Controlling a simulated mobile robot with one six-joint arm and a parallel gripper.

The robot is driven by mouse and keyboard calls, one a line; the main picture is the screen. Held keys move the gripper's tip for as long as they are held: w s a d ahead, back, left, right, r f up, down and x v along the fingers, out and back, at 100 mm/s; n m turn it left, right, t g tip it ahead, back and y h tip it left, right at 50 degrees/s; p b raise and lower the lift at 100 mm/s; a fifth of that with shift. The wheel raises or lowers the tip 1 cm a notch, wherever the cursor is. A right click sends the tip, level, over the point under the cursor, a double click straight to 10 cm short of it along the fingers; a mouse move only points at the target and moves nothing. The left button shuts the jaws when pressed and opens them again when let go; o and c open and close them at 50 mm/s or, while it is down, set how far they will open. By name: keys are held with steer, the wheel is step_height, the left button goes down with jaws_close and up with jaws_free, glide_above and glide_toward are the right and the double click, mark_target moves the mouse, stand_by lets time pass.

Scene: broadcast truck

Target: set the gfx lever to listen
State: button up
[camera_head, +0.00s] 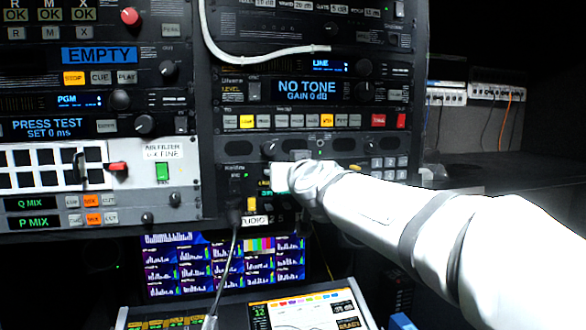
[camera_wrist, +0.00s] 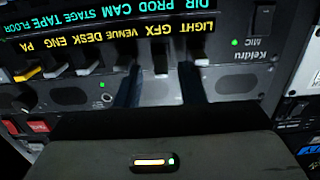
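The intercom panel (camera_wrist: 235,78) labelled Keldru appears upside down in the wrist view, with a row of small levers under yellow and cyan labels. I cannot tell whether either finger touches a lever, nor the lever's exact position. In the head view my gripper (camera_head: 272,178) is at the panel, and my wrist hides most of the levers.
Neighbouring levers stand close on both sides. A MIC switch (camera_wrist: 264,18) is at the panel's right in the wrist view. In the head view, a white cable (camera_head: 260,57) loops above, a dark cable (camera_head: 228,265) hangs below, and a console (camera_head: 300,308) stands underneath.

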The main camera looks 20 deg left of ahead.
steer(key=v, duration=0.7)
steer(key=shift+s, duration=0.35)
steer(key=shift+d, duration=0.15)
steer(key=s+d+f+m+g+h+b, duration=0.1)
steer(key=s+d+f+g+h+b, duration=0.2)
steer(key=d+f, duration=0.55)
steer(key=s+d+f+m+g+h+b, duration=0.15)
steer(key=s+d+f, duration=0.4)
steer(key=f, duration=0.65)
steer(key=s+d+f+m+g+h+b, duration=0.1)
steer(key=s+d+f+g+h+b, duration=0.15)
steer(key=d+f, duration=0.7)
steer(key=s+d+f+m+g+h+b, duration=0.1)
steer(key=s+d+f+m+g+h, duration=0.1)
steer(key=s+d+f, duration=0.6)
step_height(320, 180, down, 3)
steer(key=s+m+g, duration=0.1)
steer(key=s+g, duration=0.1)
steer(key=shift+s+d+g, duration=0.25)
steer(key=shift+s+g, duration=0.05)
steer(key=shift+s, duration=0.05)
steer(key=shift+f, duration=0.15)
